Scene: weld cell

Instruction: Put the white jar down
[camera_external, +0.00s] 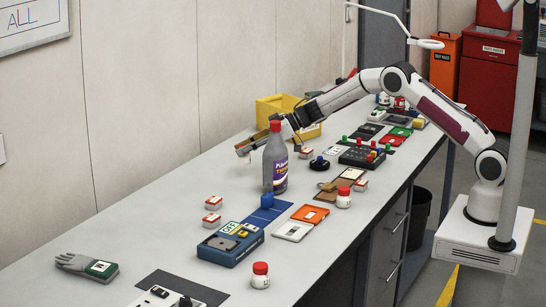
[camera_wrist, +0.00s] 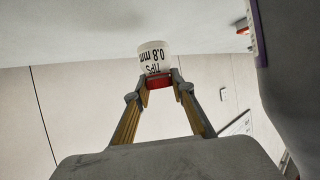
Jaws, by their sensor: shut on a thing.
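In the external view my gripper (camera_external: 252,146) is over the far side of the bench, beside and partly behind a dark bottle with a red cap (camera_external: 276,165).
The grey bench (camera_external: 150,237) has bare room at the left, toward the wall. A yellow bin (camera_external: 275,107) stands behind my gripper. Two similar red-lidded jars stand at the front (camera_external: 260,281) and right (camera_external: 343,201). A blue device (camera_external: 230,245) and a glove (camera_external: 87,265) lie nearer.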

